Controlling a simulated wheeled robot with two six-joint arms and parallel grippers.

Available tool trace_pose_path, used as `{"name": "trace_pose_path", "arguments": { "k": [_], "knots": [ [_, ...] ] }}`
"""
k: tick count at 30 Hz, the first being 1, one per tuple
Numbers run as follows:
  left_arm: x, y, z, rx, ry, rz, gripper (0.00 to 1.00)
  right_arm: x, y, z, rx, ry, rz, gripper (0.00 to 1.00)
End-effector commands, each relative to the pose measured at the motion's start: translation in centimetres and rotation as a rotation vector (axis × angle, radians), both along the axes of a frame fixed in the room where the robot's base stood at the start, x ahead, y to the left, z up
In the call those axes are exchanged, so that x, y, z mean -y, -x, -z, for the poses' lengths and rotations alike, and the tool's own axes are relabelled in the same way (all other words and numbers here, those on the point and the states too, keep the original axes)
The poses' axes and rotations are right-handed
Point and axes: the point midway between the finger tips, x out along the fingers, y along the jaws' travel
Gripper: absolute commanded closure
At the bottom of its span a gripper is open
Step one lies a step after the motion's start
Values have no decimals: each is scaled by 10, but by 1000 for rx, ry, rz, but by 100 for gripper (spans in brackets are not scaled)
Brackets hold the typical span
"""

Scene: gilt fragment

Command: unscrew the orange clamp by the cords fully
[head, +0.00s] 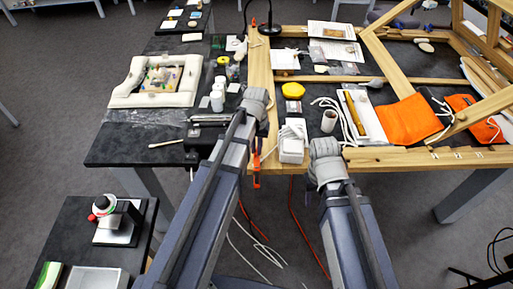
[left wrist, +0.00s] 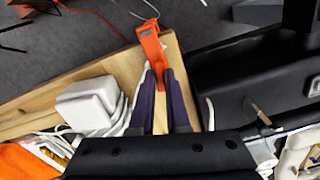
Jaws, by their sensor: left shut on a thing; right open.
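The orange clamp (head: 256,164) is on the front edge of the wooden frame, beside the white cords. In the left wrist view the clamp (left wrist: 152,46) stands upright across the frame edge, its lower part between my fingers. My left gripper (head: 257,112) is over the frame beside the clamp. In the left wrist view my left gripper (left wrist: 163,80) is shut on the clamp. My right gripper (head: 325,152) is open and empty by the front rail; its fingertips are mostly hidden.
A white box (head: 292,147) stands right of the clamp. A white cup (head: 329,121), an orange cloth (head: 408,118) and a yellow lid (head: 293,90) lie nearby. The wooden frame (head: 400,158) runs along the table edge. Red and white cables hang below.

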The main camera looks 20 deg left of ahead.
Motion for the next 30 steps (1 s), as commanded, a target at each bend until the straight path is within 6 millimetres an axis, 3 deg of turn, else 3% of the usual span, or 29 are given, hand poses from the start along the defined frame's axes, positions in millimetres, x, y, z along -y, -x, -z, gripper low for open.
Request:
{"name": "trace_pose_path", "arguments": {
  "k": [9,19,20,21,27,30],
  "knots": [
    [0,0,0,0,0,-259,100,0,0,0,0,0,0,50],
    [0,0,0,0,0,-279,100,0,0,0,0,0,0,50],
    [0,0,0,0,0,-279,85,0,0,0,0,0,0,50],
    [0,0,0,0,0,-278,81,0,0,0,0,0,0,50],
    [0,0,0,0,0,-277,58,0,0,0,0,0,0,50],
    [0,0,0,0,0,-277,56,0,0,0,0,0,0,50]
  ]
}}
